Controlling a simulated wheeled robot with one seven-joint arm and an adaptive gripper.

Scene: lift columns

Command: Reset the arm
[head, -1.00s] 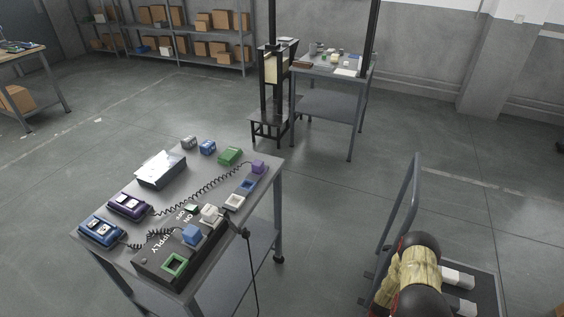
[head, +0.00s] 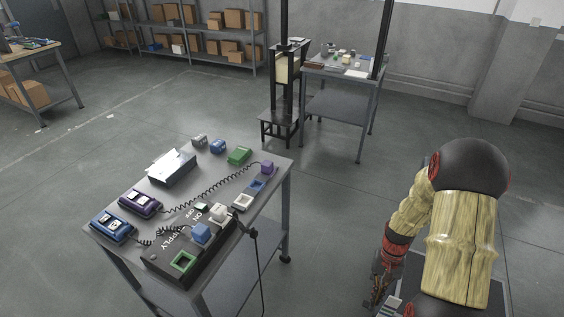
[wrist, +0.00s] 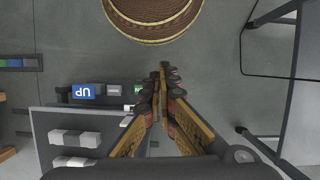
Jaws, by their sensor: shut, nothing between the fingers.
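My arm stands at the right of the head view, with yellow wood-patterned links and a large black joint. Its forearm hangs down to a red-and-black wrist. My gripper (head: 377,290) is low at the bottom, right of the work table and apart from it; its tips are small there. In the wrist view my gripper (wrist: 163,86) has its dark, wood-sided fingers brought together, with nothing held between them.
A grey wheeled table (head: 216,279) at the left carries a SUPPLY box (head: 160,262), coiled cables and coloured connectors. Another table (head: 340,75) stands behind, beside a black press-like frame (head: 285,90). Shelves line the back wall. Floor between the tables is clear.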

